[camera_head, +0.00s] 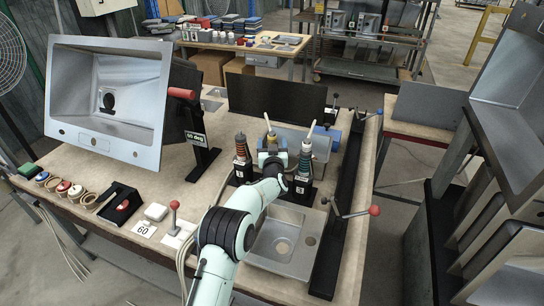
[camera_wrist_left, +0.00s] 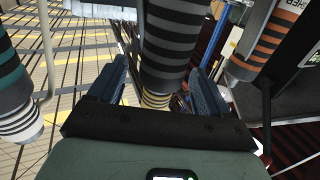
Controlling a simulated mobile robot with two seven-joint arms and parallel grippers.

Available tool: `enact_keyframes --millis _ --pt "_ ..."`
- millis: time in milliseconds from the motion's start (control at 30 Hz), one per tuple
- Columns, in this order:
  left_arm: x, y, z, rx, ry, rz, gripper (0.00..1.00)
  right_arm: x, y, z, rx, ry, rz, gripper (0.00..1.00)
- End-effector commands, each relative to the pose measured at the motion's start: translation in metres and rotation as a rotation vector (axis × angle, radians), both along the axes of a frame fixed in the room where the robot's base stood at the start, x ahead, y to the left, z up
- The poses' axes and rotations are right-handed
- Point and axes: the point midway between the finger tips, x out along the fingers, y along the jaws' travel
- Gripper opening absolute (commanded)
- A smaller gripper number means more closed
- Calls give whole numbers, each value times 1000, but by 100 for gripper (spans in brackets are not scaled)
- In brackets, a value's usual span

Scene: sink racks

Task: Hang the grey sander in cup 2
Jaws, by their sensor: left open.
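My left gripper (camera_head: 272,156) is over the tool holders in the middle of the bench. In the left wrist view its two blue fingers (camera_wrist_left: 158,92) are open, one on each side of the grey-and-black banded sander (camera_wrist_left: 172,45), which has pale yellow bands at its lower end. I cannot tell whether the fingers touch it. An orange-and-black banded tool (camera_wrist_left: 262,42) stands to the right there, and a teal-and-black one with white bands (camera_wrist_left: 18,105) to the left. In the head view the orange-banded tool (camera_head: 241,148) sits in a black holder. My right gripper is not visible.
A small steel sink (camera_head: 283,240) lies in front of the holders. A large tilted sink (camera_head: 108,100) stands at the left. Buttons and a red-knobbed lever (camera_head: 174,215) occupy the front left.

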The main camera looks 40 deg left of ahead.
Motion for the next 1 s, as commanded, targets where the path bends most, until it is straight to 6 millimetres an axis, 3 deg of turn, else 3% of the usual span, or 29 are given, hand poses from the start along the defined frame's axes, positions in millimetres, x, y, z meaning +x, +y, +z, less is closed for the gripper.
enact_keyframes --millis 33,300,500,700,1000 --pt "0 0 17 2 -6 -1 78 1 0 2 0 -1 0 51" --pt "0 0 84 3 -7 0 78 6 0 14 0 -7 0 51" --pt "0 0 115 2 -4 0 78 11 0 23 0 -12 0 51" --pt "0 0 125 3 -3 0 78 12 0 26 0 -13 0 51" --pt "0 0 125 3 -3 0 78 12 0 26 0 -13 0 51"
